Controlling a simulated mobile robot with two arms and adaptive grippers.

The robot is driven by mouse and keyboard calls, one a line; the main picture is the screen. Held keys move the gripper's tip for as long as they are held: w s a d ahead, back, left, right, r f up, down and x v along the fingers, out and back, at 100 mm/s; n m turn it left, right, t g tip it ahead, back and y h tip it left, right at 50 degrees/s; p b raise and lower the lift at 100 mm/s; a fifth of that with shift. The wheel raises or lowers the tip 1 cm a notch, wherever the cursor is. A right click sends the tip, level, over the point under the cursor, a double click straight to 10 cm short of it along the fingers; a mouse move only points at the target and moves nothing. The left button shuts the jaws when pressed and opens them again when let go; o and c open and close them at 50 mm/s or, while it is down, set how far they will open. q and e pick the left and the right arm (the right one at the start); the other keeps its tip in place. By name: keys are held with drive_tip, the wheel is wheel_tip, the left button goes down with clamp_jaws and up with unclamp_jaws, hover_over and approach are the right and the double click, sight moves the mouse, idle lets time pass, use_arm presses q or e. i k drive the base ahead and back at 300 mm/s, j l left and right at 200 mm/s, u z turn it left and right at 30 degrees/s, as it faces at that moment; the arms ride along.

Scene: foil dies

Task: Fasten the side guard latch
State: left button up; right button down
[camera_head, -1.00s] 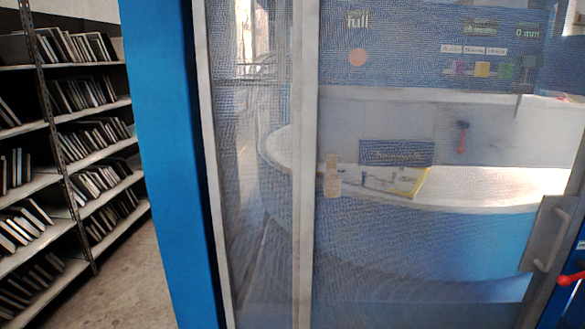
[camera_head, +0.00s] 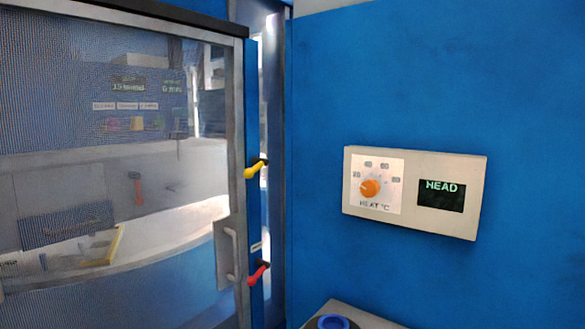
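The side guard is a mesh door (camera_head: 140,130) in a grey frame at the left, and it looks closed or nearly so. A grey pull handle (camera_head: 230,254) sits at its right edge. Beside that edge, on the blue post, are a yellow lever (camera_head: 255,169) above and a red lever (camera_head: 257,274) below. Both levers slant down to the left from dark pivots. I cannot tell which is the side guard latch or whether either is engaged. Neither of my grippers is in view.
A pale control box (camera_head: 475,200) with an orange heat knob (camera_head: 370,188) and a display reading HEAD is on the blue wall (camera_head: 440,80). A blue ring on a dark base (camera_head: 333,322) shows at the bottom edge. Behind the mesh are a white surface and a red-handled tool (camera_head: 137,188).

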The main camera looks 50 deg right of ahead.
sight(258, 163)
drive_tip(key=z, duration=1.4)
